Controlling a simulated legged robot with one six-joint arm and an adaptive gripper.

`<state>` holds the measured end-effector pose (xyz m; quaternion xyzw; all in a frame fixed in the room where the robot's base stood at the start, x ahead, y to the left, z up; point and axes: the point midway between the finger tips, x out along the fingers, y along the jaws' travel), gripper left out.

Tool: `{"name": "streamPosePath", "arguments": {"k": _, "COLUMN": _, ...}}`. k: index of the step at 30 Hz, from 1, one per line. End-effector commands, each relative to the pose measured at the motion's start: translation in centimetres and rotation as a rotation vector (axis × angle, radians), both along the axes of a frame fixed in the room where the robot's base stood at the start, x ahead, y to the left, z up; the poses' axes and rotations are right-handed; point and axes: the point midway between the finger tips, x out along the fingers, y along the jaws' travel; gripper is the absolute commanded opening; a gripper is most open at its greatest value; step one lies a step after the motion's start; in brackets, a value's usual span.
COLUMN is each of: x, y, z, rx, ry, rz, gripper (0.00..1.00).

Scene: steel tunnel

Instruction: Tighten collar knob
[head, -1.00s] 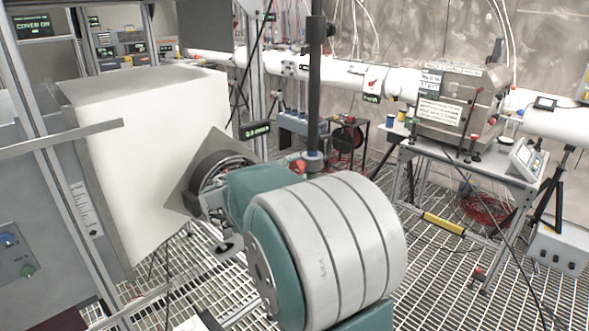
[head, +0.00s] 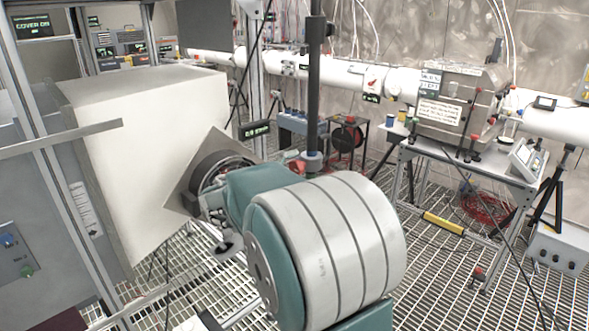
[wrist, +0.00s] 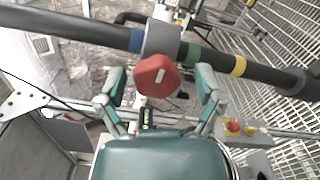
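The collar knob (wrist: 157,76) is red and faceted, with a pale mark on its face. It sits on a grey collar (wrist: 162,38) around a dark pole (wrist: 70,27) with coloured bands. My gripper (wrist: 160,82) is open, with one teal finger on each side of the knob. I see gaps between the fingers and the knob; how far the knob reaches between them in depth I cannot tell. In the head view the dark pole (head: 314,85) stands upright, and the red knob (head: 297,166) shows partly behind my arm. My gripper is mostly hidden there.
A white box-shaped cover (head: 140,130) stands at left beside a metal frame. A steel chamber (head: 455,112) sits on a table at right, along a white beam pipe (head: 545,122). The floor is open grating.

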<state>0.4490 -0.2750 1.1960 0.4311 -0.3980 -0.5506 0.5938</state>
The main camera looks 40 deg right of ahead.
Motion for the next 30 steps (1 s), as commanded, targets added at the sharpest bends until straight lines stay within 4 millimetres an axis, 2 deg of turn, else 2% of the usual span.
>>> {"name": "streamPosePath", "arguments": {"k": 11, "x": 0.0, "y": 0.6, "z": 0.1, "rx": -0.001, "ry": -0.002, "rz": 0.003, "gripper": 0.89}}
{"name": "streamPosePath", "arguments": {"k": 14, "x": 0.0, "y": 2.1, "z": 0.1, "rx": -0.001, "ry": -0.002, "rz": 0.005, "gripper": 0.89}}
{"name": "streamPosePath", "arguments": {"k": 24, "x": -0.5, "y": 9.1, "z": 0.0, "rx": -0.001, "ry": -0.001, "rz": 0.006, "gripper": 0.89}}
{"name": "streamPosePath", "arguments": {"k": 30, "x": -0.7, "y": 11.5, "z": -0.1, "rx": -0.001, "ry": 0.0, "rz": 0.003, "gripper": 0.89}}
